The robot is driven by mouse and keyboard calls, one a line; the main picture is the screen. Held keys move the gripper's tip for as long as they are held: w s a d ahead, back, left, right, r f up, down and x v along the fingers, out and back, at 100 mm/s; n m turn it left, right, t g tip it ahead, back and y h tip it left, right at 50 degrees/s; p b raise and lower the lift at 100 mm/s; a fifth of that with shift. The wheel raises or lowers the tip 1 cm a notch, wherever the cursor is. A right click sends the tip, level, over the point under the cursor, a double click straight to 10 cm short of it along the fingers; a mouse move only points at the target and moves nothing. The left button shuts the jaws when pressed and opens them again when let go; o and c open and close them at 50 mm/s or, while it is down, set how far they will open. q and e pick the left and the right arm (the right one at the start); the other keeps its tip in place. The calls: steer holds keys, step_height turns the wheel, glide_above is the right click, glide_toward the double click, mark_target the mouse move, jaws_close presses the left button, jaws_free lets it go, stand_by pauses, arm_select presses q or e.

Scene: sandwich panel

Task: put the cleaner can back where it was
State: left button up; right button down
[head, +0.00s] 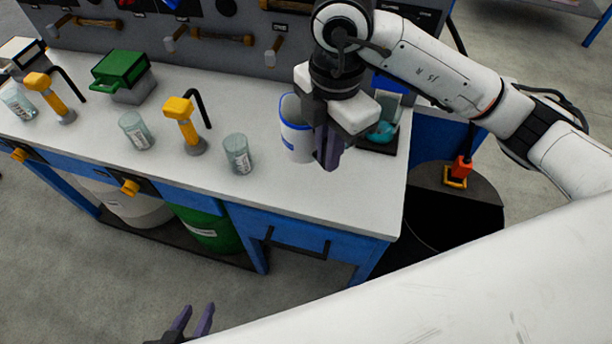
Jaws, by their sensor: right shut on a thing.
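The white can with a blue band (296,140), which I take to be the cleaner can, is upright at the right part of the white bench top (345,195). My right gripper (329,158) comes down from above at the can's right side, and its dark fingers are closed at the can. The gripper hides part of the can's right side and rim. I cannot tell whether the can's base touches the bench. My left gripper (193,322) is low at the bottom edge, away from the bench, with its fingers apart and empty.
A dark tray with a teal item (381,132) sits right of my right gripper. Glass jars (238,154) (136,130), yellow-headed pumps (184,125) and a green box (122,72) stand to the left. A tool panel rises behind. The front right bench top is clear.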

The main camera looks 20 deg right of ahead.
steer(key=shift+f+m, duration=0.1)
steer(key=shift+m, duration=0.3)
steer(key=shift+f, duration=0.35)
step_height(320, 180, down, 9)
steer(key=shift+a+f, duration=0.1)
steer(key=shift+f, duration=0.1)
steer(key=shift+f, duration=0.15)
steer(key=c, duration=1.8)
jaws_free()
steer(key=shift+c, duration=0.2)
step_height(320, 180, up, 12)
steer(key=shift+r+p, duration=0.2)
steer(key=shift+p, duration=0.1)
